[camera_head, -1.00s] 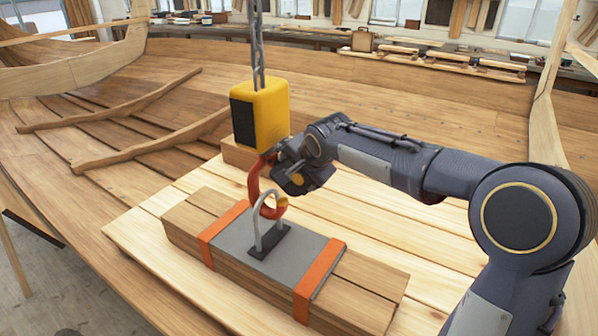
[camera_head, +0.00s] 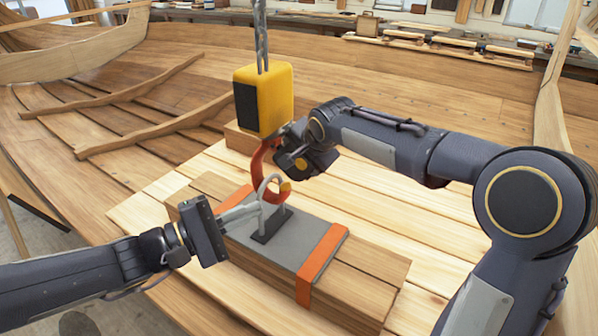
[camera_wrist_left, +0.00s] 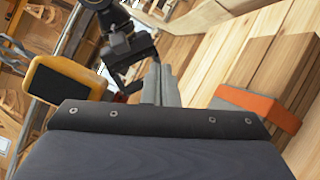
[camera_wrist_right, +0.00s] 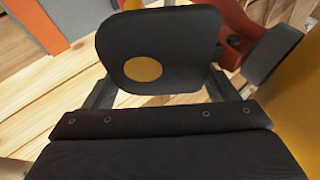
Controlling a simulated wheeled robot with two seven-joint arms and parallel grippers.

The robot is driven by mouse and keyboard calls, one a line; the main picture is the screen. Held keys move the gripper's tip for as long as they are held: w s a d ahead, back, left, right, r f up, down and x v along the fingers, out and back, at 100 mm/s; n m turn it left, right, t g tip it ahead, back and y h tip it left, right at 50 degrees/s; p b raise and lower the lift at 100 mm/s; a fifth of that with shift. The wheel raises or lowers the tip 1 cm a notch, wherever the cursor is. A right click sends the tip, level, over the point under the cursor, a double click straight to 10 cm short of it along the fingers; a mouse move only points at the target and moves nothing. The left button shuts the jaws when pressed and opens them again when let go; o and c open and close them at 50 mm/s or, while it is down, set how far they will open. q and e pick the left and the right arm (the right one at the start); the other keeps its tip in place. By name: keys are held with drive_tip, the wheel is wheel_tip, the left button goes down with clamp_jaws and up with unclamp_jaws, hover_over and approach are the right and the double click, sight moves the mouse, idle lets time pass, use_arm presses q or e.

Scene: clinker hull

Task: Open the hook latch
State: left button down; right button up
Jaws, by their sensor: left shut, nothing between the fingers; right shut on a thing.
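A red hook (camera_head: 257,168) hangs below a yellow block (camera_head: 264,98) on a chain. Its lower curve passes through a grey shackle (camera_head: 267,182) standing on a grey plate. A small yellow piece (camera_head: 285,188) shows at the hook's tip; whether this is the latch, I cannot tell. My right gripper (camera_head: 291,155) is shut on a dark plate with a yellow disc (camera_wrist_right: 150,50), beside the hook's upper part (camera_wrist_right: 235,30). My left gripper (camera_head: 258,208) is shut and empty, its fingertips at the shackle's left side, close to the hook's lower curve. Contact there is unclear.
The grey plate (camera_head: 300,245) is strapped on stacked planks by orange straps (camera_head: 321,264). They lie on a pale plank platform (camera_head: 420,242) inside the wooden hull. The platform right of the load is clear. The block also shows in the left wrist view (camera_wrist_left: 70,78).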

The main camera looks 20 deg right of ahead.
use_arm(q)
drive_tip(key=w+d+f+n+t, duration=0.6)
drive_tip(key=w+d+f+n, duration=0.1)
drive_tip(key=w+n, duration=0.25)
drive_tip(key=x, duration=0.9)
drive_tip(key=shift+w+d+t+y, duration=0.15)
drive_tip(key=shift+w+t+y, duration=0.15)
drive_tip(key=shift+w+y, duration=0.15)
drive_tip(key=shift+r+m, duration=0.1)
drive_tip(key=shift+m, duration=0.15)
